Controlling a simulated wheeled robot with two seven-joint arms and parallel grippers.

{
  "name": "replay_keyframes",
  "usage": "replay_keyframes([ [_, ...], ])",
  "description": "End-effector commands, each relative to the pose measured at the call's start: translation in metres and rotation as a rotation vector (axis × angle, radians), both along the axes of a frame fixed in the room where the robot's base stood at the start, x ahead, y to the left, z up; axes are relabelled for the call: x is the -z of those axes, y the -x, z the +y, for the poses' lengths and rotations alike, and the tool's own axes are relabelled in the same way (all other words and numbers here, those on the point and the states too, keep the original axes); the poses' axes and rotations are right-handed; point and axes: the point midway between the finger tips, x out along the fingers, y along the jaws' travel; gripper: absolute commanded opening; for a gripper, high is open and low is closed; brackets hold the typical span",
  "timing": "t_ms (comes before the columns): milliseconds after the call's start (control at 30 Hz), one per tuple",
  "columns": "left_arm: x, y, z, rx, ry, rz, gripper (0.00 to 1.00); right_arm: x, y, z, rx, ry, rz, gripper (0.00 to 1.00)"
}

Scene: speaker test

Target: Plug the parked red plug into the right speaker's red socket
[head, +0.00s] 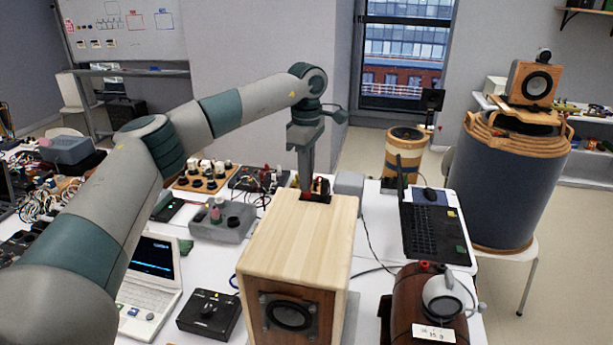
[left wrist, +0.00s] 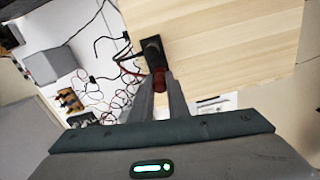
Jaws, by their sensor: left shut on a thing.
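My left gripper (head: 306,187) reaches down from above to the back edge of the top of a pale wooden speaker (head: 270,228). In the left wrist view its two fingers (left wrist: 161,92) are shut on a red plug (left wrist: 159,78). The red plug lies against a black block (left wrist: 152,48) at the edge of the wooden top. The block also shows in the head view (head: 322,189), with a red part by it. I cannot tell whether the plug sits in a socket. The speaker's front cone (head: 290,313) faces me. My right gripper is not in view.
Red and black wires (left wrist: 95,90) lie loosely behind the speaker. An open laptop (head: 432,230) and a brown cylinder (head: 408,300) stand to its right. A black box (head: 208,313) and a white laptop (head: 150,275) are to its left. Another speaker (head: 535,82) stands far right.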

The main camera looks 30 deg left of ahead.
Motion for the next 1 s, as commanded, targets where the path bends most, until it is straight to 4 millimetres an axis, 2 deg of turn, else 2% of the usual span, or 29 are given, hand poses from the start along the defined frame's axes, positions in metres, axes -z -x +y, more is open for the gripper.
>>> replay_keyframes([
  [533, 0.0102, 0.0004, 0.0004, 0.000, -0.001, 0.002, 0.00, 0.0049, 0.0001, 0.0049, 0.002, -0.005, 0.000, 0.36],
  [567, 0.0101, 0.0004, 0.0004, 0.000, -0.001, 0.002, 0.17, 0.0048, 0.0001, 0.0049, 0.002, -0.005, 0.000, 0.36],
  [600, 0.0097, 0.0004, 0.0003, 0.000, -0.001, 0.002, 0.26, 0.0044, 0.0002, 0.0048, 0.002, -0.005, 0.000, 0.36],
  [633, 0.0097, 0.0004, 0.0003, 0.000, -0.001, 0.002, 0.34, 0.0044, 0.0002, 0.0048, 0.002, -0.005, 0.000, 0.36],
  [667, 0.0096, 0.0004, 0.0003, 0.000, -0.001, 0.002, 0.36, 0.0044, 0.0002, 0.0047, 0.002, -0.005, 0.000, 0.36],
  [1000, 0.0079, 0.0002, 0.0002, 0.000, -0.001, 0.001, 0.36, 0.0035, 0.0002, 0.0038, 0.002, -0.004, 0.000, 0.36],
])
